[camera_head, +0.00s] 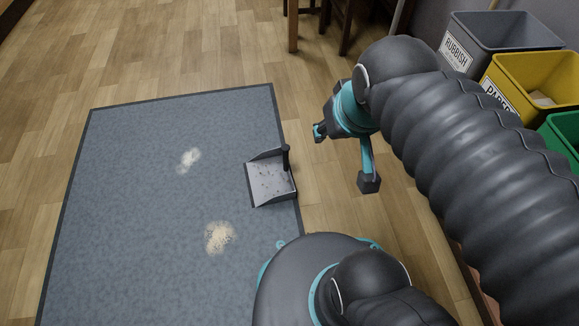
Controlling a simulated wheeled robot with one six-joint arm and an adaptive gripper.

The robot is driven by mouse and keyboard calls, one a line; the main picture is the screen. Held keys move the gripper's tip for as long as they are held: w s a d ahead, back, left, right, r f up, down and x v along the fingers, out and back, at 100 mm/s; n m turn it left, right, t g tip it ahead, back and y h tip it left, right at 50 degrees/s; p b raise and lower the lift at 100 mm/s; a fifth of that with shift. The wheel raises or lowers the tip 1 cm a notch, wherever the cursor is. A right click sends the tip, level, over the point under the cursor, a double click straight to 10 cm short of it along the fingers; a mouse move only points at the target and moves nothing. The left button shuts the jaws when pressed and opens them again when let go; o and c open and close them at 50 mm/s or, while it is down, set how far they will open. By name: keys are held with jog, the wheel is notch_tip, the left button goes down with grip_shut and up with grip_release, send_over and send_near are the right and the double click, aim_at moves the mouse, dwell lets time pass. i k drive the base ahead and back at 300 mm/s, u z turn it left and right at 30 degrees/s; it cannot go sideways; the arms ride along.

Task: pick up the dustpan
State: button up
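The dustpan (269,182) lies on the grey-blue mat (130,230) near its right edge. It has a light metal pan with dark specks in it and a short dark upright handle (286,158) on its right side. My gripper (343,158) is to the right of the dustpan, apart from it and over the wooden floor. Its fingers are spread wide with nothing between them. My arm covers much of the right side of the view.
Two pale piles of crumbs (219,237) and (188,160) lie on the mat. Grey rubbish (500,32), yellow paper (520,75) and green (565,130) bins stand at the right. Wooden furniture legs (293,25) stand at the back. Floor left of them is clear.

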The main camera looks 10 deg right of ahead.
aim_at(257, 191)
jog(key=z, duration=2.5)
jog(key=k, duration=1.1)
jog(key=u, duration=1.3)
jog(key=i, duration=0.5)
